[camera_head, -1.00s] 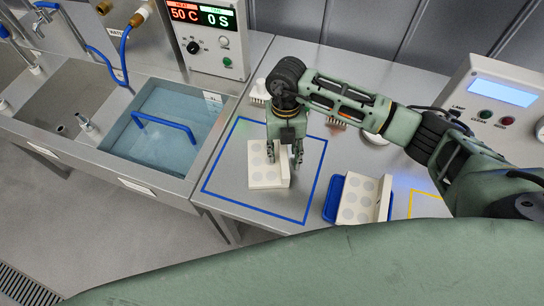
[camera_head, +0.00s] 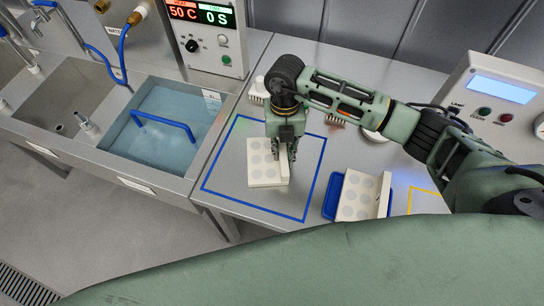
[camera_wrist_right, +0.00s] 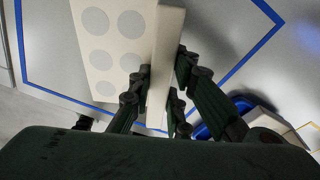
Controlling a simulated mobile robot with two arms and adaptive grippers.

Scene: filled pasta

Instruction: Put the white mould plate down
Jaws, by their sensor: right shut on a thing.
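The white mould plate (camera_head: 268,184) with round grey spots lies inside the blue square outline on the steel table. It also shows in the right wrist view (camera_wrist_right: 114,42), with an upright white ridge along its right side. My right gripper (camera_head: 284,152) points down over the plate's right side. In the right wrist view, its fingers (camera_wrist_right: 162,75) stand on both sides of the ridge and are shut on it. The fingers partly hide the ridge. My left gripper is not in view.
A second white plate (camera_head: 357,198) sits in a blue tray (camera_head: 331,205) to the right. A water basin (camera_head: 165,140) with a blue handle lies left of the outline. A heater control box (camera_head: 215,42) stands behind, and a lamp panel (camera_head: 495,100) at far right. The blue outline's front area is clear.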

